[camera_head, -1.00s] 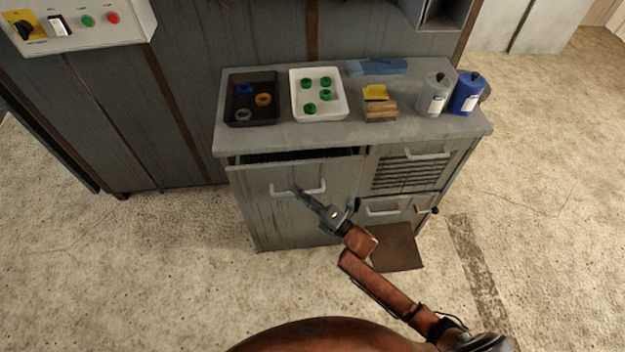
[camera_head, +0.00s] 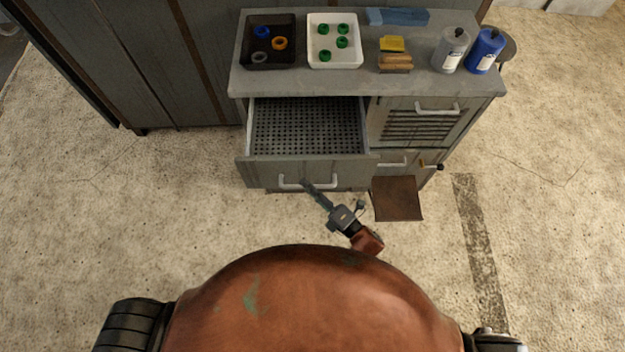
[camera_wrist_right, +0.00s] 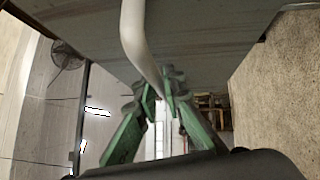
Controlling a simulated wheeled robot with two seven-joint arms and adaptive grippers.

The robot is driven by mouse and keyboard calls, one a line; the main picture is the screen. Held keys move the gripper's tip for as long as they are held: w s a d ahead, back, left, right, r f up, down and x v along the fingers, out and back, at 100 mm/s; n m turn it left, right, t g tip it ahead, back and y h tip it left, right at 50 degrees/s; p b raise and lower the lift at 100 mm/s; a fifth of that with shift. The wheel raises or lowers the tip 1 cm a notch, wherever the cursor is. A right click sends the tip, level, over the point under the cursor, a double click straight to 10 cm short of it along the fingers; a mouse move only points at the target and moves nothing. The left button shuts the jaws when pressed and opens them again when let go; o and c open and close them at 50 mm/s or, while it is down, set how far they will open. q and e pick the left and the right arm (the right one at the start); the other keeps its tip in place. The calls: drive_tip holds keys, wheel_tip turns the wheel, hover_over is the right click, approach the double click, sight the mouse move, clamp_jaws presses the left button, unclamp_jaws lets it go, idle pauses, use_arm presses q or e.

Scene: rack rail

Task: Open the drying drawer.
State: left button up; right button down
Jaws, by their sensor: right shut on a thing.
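The drying drawer (camera_head: 262,172) is on the left side of the grey cabinet and stands well out, its perforated floor (camera_head: 305,127) in view and empty. Its white bar handle (camera_head: 291,181) is on the front panel. My right gripper (camera_head: 308,187) is shut on this handle. In the right wrist view the green fingers (camera_wrist_right: 160,98) close around the white handle (camera_wrist_right: 133,32), with the drawer front (camera_wrist_right: 205,40) behind it. My left gripper is not in view.
On the cabinet top (camera_head: 365,76) stand a black tray (camera_head: 271,63) with rings, a white tray (camera_head: 333,63) with several green rings, sponges and brushes (camera_head: 394,58), a grey bottle (camera_head: 452,50) and a blue bottle (camera_head: 486,52). A brown plate (camera_head: 397,199) juts out low at the right.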

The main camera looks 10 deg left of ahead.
drive_tip(key=c, duration=2)
unclamp_jaws()
drive_tip(key=shift+d, duration=0.1)
drive_tip(key=v, duration=1.2)
